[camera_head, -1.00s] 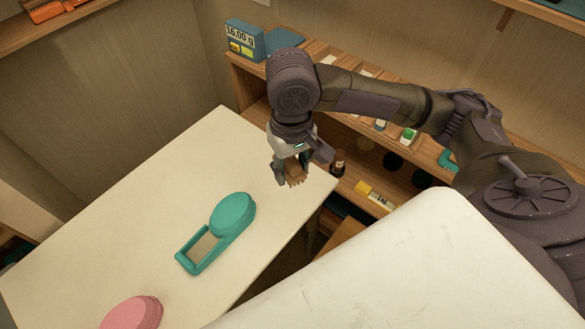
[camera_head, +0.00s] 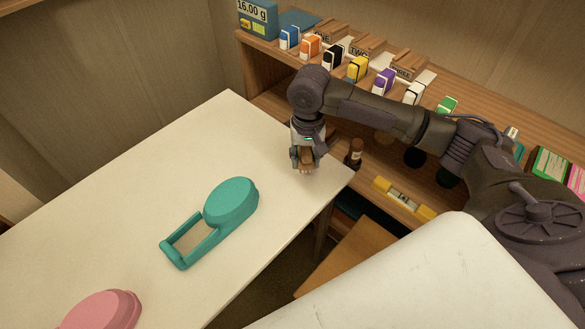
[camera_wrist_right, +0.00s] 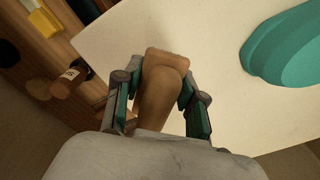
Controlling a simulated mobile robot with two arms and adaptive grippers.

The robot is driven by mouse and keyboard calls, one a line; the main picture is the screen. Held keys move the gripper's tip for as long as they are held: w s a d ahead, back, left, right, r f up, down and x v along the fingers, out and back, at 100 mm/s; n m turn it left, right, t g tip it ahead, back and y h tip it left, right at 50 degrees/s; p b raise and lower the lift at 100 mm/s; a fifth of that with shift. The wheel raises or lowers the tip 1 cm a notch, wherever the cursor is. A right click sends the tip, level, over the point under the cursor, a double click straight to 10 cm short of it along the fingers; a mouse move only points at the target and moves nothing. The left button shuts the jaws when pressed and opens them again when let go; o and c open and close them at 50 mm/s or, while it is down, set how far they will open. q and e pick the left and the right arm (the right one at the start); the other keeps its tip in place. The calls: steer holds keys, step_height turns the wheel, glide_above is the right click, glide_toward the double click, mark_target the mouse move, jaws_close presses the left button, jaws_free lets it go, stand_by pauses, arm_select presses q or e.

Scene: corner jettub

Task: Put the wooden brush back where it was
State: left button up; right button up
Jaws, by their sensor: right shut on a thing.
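The wooden brush (camera_wrist_right: 160,95) is held between the fingers of my right gripper (camera_wrist_right: 158,108), seen in the right wrist view. In the head view my right gripper (camera_head: 305,160) is over the near right corner of the white table (camera_head: 150,160), and only the brush's lower end (camera_head: 307,168) shows below the fingers. I cannot tell whether the brush touches the table. My left gripper is out of view.
A teal holder (camera_head: 230,203) and a pink one (camera_head: 103,311) lie on the table. A wooden shelf (camera_head: 270,50) behind holds several coloured boxes. A brown bottle (camera_head: 354,152) and a yellow-ended level (camera_head: 404,197) are on its lower board. The table's far left is clear.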

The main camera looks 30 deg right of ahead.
mark_target(293, 174)
steer(key=w, duration=0.1)
steer(key=w+a+f, duration=0.1)
steer(key=w+f, duration=0.1)
steer(key=shift+w+a+f, duration=0.25)
steer(key=shift+a, duration=0.15)
steer(key=shift+f, duration=1.95)
steer(key=shift+f, duration=0.1)
steer(key=o, duration=1)
step_height(293, 174, up, 12)
steer(key=shift+s, duration=0.1)
